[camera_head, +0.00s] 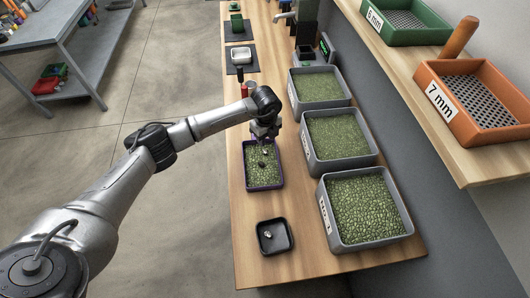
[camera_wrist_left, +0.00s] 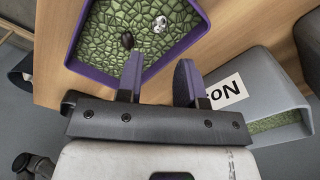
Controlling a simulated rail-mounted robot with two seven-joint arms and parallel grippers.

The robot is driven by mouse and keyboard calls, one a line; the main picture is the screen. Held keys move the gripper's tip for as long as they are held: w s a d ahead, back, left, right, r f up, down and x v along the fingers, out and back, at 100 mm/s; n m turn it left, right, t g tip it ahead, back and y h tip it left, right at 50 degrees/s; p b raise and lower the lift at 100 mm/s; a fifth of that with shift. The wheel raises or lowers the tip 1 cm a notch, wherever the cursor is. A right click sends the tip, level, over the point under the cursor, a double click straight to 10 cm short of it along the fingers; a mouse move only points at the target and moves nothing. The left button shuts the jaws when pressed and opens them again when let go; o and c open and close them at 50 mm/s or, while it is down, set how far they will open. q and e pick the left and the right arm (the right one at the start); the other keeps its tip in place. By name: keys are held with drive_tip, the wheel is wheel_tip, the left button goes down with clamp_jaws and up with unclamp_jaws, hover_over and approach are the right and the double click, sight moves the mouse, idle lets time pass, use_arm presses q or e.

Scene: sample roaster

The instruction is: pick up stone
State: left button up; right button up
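A purple-rimmed tray (camera_head: 280,178) of green beans lies on the wooden bench. It also fills the upper part of the left wrist view (camera_wrist_left: 82,22). A pale grey stone (camera_wrist_left: 160,24) and a dark, bean-like piece (camera_wrist_left: 127,41) lie on the beans. In the head view, small dark and pale spots show there, partly hidden by my gripper. My left gripper (camera_wrist_left: 160,78) is over the tray, its two fingers apart with nothing between them. The stone is beyond the fingertips in the wrist view. My right gripper is not in view.
A small black dish (camera_head: 261,246) with a pale piece (camera_head: 268,233) in it stands nearer. Grey bins of green beans (camera_head: 322,200) line the right side. Orange (camera_head: 445,115) and green (camera_head: 385,38) sieves sit on the shelf. Bare bench surrounds the black dish.

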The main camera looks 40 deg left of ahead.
sight(265, 151)
use_arm(q)
drive_tip(key=shift+a+f+b, duration=0.15)
drive_tip(key=shift+f+b, duration=0.2)
drive_tip(key=shift+f, duration=3.65)
drive_tip(key=shift+c, duration=0.4)
clamp_jaws()
